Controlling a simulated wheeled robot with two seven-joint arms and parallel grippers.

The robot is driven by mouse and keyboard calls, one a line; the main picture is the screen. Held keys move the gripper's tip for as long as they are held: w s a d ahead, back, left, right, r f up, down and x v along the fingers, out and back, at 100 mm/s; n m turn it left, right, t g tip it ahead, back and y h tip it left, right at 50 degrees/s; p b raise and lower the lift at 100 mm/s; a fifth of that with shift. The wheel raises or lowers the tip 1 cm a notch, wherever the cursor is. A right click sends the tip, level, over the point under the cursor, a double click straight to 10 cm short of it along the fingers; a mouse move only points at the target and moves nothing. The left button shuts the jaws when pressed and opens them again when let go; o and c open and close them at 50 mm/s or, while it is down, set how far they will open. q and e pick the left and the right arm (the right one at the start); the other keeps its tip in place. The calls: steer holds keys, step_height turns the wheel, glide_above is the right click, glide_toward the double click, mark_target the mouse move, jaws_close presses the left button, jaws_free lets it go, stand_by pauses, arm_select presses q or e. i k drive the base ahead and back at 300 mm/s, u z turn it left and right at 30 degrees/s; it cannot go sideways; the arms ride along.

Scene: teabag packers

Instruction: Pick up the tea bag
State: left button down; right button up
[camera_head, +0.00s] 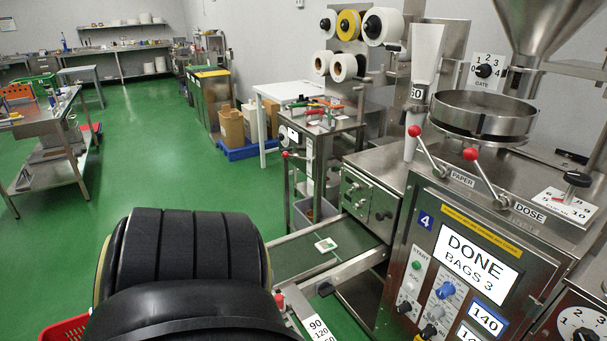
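A small white tea bag (326,245) with a green mark lies flat on the dark conveyor belt (290,257), which runs out from the packing machine (372,200). Nothing touches the tea bag. A black ribbed arm link of mine fills the lower middle of the head view, left of the belt, and hides part of the floor and the belt's near side. Neither of my grippers shows in this view.
The machine's screen (467,268) reads DONE, BAGS 3. Red-knobbed levers (414,131) stick up from the machine. A metal rail and a scale strip (318,327) border the belt. A red basket (62,331) sits lower left. Green floor at left is open.

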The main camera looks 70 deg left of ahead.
mark_target(328, 245)
steer(key=u, duration=1.35)
steer(key=i, duration=0.75)
steer(key=u, duration=1.35)
